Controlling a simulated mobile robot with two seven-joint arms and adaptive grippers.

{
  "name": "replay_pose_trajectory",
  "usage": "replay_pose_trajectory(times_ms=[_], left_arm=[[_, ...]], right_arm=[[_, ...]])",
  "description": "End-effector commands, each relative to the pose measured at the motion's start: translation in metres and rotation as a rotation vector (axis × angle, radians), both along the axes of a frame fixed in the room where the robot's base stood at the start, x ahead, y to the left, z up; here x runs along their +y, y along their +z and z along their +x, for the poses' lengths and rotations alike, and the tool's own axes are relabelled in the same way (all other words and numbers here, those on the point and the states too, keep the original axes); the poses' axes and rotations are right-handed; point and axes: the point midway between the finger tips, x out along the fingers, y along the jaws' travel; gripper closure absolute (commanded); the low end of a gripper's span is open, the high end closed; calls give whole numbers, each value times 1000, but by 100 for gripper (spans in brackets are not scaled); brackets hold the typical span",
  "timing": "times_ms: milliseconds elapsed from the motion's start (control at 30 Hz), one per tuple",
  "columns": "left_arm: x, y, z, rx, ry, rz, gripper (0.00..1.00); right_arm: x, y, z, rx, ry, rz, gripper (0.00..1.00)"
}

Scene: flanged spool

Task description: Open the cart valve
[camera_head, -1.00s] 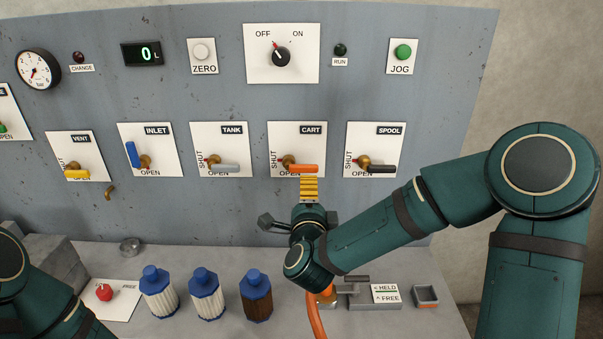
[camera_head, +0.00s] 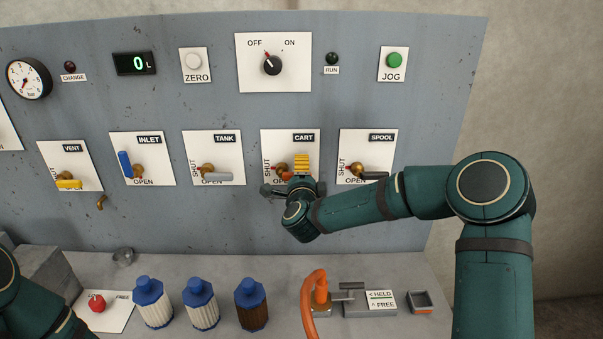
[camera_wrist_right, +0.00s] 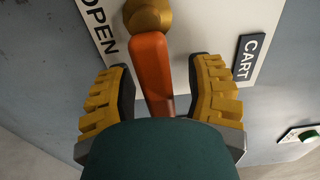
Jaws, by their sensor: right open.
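The cart valve plate (camera_head: 272,142) is on the panel, in the lower row between the tank and spool valves. My right gripper (camera_head: 301,163) is in front of it and hides most of the handle in the head view. In the right wrist view the orange handle (camera_wrist_right: 152,75) extends from its brass hub (camera_wrist_right: 147,16) between the two yellow fingers of my right gripper (camera_wrist_right: 160,78). The fingers are open, with a gap on both sides of the handle. The handle's far end is hidden by my wrist. My left gripper is out of view.
The tank valve's grey lever (camera_head: 218,176) and the spool valve's dark lever (camera_head: 375,175) flank the cart valve. An orange hose (camera_head: 307,300), filter bottles (camera_head: 202,303) and a small tray (camera_head: 420,302) are on the bench below.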

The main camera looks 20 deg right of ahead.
Motion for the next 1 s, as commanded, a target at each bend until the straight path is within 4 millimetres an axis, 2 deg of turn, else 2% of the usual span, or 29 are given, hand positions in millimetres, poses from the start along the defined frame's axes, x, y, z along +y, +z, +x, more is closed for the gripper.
replay_pose_trajectory(times_ms=[200, 233, 367, 400, 767, 1000], left_arm=[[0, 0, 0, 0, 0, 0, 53], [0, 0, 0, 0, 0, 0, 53], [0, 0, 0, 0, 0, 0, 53], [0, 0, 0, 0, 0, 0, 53], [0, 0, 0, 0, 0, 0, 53], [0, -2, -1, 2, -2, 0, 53]], right_arm=[[0, 0, 0, 0, 0, 0, 47], [0, 0, 0, 0, 0, 0, 52], [0, 0, 0, 0, 0, 0, 97], [0, 0, 0, 0, 0, 0, 100], [1, -1, -1, 4, 2, -5, 100], [2, 3, -1, 24, 3, -75, 100]])
